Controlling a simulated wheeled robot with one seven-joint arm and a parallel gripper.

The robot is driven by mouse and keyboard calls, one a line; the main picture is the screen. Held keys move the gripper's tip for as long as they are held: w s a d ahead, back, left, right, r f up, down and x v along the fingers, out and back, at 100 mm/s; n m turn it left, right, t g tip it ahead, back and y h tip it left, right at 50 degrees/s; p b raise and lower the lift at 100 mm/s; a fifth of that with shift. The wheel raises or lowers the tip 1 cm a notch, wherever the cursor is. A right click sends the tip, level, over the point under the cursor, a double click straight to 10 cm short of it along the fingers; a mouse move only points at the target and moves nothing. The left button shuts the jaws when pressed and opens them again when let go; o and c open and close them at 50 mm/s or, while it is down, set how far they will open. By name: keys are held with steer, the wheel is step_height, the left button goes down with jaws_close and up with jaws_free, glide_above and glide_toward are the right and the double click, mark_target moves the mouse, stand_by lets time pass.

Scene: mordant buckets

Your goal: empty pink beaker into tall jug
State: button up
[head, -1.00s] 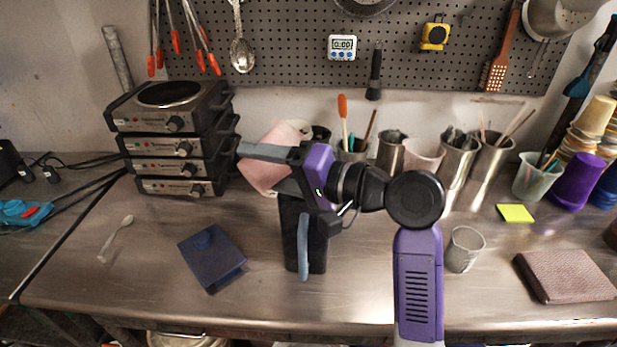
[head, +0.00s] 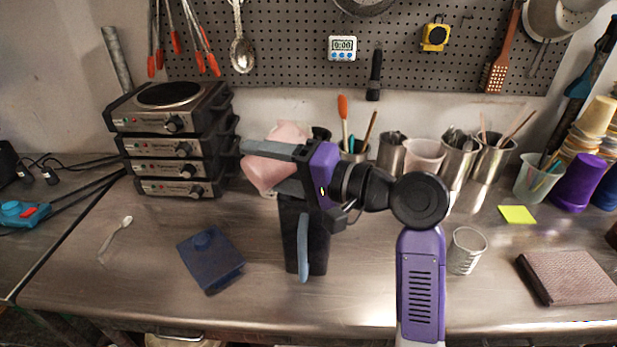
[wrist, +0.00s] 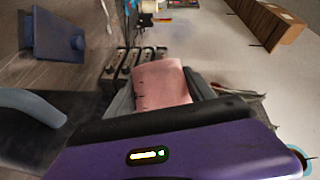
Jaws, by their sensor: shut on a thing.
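The pink beaker (head: 262,174) is held between the fingers of my gripper (head: 268,167), tilted, above and slightly left of the tall jug's top. It also shows between the fingers in the wrist view (wrist: 162,84). The tall jug (head: 290,235) is dark with a blue-grey handle and stands upright on the bench below my gripper. Its mouth is hidden behind my gripper. In the wrist view the jug's handle (wrist: 30,104) shows at the left. The beaker's contents and any flow cannot be seen.
A dark blue box-like thing (head: 211,262) and a spoon (head: 115,240) lie left of the jug. Stacked hotplates (head: 170,148) stand behind. A small clear ribbed cup (head: 466,252) is at right. Metal and pale pink cups (head: 424,156) line the back. The front bench is mostly clear.

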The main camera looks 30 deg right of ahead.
steer(key=shift+d+f+m+b, duration=0.1)
steer(key=shift+d+m+b, duration=0.3)
steer(key=shift+b, duration=0.1)
stand_by(0.4)
steer(key=shift+w+d+r+m+t+y+p, duration=0.1)
steer(key=shift+d+r+m+t+y+p, duration=0.15)
steer(key=shift+r+m+p, duration=0.3)
stand_by(0.6)
